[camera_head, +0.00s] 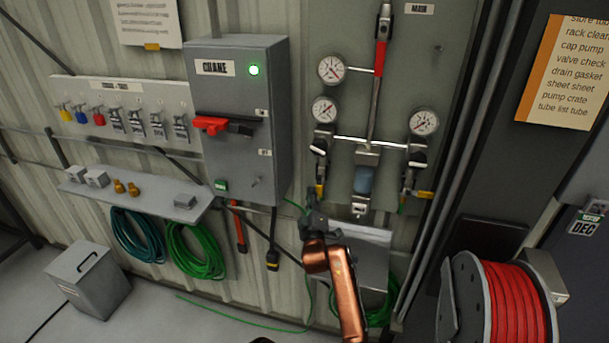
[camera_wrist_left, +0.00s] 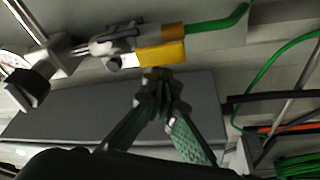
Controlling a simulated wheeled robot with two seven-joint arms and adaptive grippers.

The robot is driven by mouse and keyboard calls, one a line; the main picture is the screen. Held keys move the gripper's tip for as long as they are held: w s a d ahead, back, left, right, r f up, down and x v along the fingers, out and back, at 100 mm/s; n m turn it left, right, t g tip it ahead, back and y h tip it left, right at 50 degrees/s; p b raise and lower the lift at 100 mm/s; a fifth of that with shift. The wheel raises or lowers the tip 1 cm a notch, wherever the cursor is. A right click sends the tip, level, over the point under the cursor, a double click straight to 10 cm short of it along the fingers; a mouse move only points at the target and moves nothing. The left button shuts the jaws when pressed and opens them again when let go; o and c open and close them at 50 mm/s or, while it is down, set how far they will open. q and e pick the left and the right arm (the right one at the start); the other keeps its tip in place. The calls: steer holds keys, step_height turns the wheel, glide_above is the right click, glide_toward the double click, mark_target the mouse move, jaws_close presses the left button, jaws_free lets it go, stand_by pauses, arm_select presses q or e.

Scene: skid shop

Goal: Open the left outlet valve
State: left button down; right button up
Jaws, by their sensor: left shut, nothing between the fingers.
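The left outlet valve (camera_head: 320,171) hangs under the left lower gauge on the grey panel. Its yellow handle (camera_head: 319,189) points down, in line with the outlet. In the left wrist view the yellow handle (camera_wrist_left: 162,54) lies alongside the valve body and its brass-coloured fitting, with a green hose beyond. My left gripper (camera_head: 312,203) is shut and empty just below the handle; its fingertips (camera_wrist_left: 157,76) are close to the handle's edge. I cannot tell whether they touch. The right outlet valve's yellow handle (camera_head: 424,194) points sideways. My right gripper is not in view.
A grey electrical box (camera_head: 238,120) with a red switch handle stands left of the panel. A shelf (camera_head: 140,198) with hose coils (camera_head: 195,252) below is further left. A red hose reel (camera_head: 515,300) is at the lower right. A grey ledge (camera_wrist_left: 60,108) lies behind my fingers.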

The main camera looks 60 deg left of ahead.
arm_select(q)
steer(key=shift+w+d+f, duration=0.15)
steer(key=shift+w+f, duration=0.05)
steer(key=shift+w, duration=0.1)
step_height(320, 180, up, 10)
steer(key=shift+s+a+r, duration=0.2)
steer(key=shift+s, duration=0.05)
stand_by(0.3)
stand_by(0.5)
